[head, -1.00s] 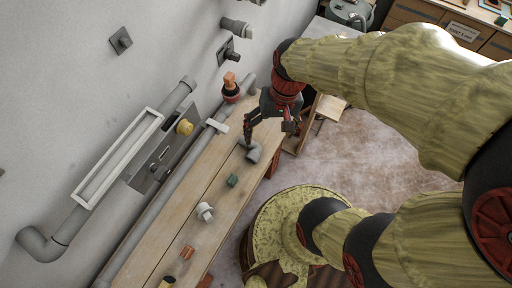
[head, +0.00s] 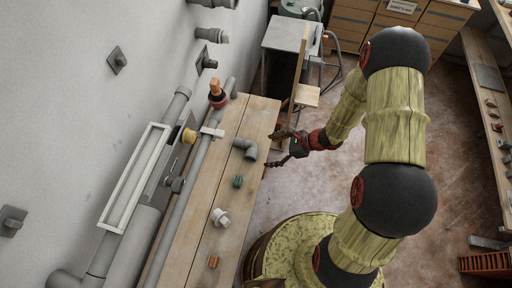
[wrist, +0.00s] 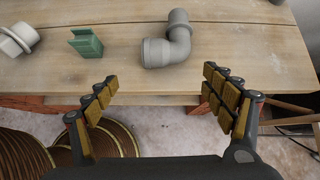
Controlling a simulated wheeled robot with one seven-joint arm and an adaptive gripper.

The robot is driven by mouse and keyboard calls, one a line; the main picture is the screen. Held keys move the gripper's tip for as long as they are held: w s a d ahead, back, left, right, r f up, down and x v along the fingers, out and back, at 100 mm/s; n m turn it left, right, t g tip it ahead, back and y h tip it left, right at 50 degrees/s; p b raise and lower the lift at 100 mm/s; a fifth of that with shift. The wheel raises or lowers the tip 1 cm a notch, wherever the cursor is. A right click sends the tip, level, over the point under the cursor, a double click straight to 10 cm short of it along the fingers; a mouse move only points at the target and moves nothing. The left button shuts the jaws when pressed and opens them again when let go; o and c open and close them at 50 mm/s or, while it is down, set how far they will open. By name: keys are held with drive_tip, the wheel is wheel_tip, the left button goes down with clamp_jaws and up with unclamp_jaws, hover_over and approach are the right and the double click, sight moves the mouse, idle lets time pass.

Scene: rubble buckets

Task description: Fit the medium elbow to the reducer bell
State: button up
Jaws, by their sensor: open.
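A grey pipe elbow (head: 246,148) lies on the wooden bench near its right edge. In the wrist view the elbow (wrist: 168,45) lies ahead of my gripper, its wide socket end toward the left and its narrower end pointing away. My gripper (head: 272,149) is open and empty, just off the bench edge to the right of the elbow and apart from it. In the wrist view my gripper (wrist: 160,78) has its fingers spread wide. Grey pipe fittings stick out of the wall, one of them a stub with a wider end (head: 214,36); I cannot tell which is the reducer bell.
A green block (head: 238,182), a white fitting (head: 220,217) and an orange-brown piece (head: 213,262) lie nearer along the bench (head: 190,250). A red-and-orange item (head: 217,95) stands at the wall side. Open floor (head: 310,185) lies right of the bench.

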sight(257, 151)
drive_tip(key=x, duration=0.3)
drive_tip(key=shift+w+b, duration=0.2)
drive_tip(key=shift+b, duration=0.15)
drive_tip(key=x, duration=0.3)
drive_tip(key=b+x, duration=0.1)
drive_tip(key=x, duration=0.1)
drive_tip(key=shift+w+a+r, duration=0.1)
drive_tip(key=shift+w+r, duration=0.2)
drive_tip(key=shift+w, duration=0.05)
drive_tip(key=shift+c, duration=1.1)
drive_tip(key=c, duration=1.1)
drive_tip(key=shift+r, duration=0.15)
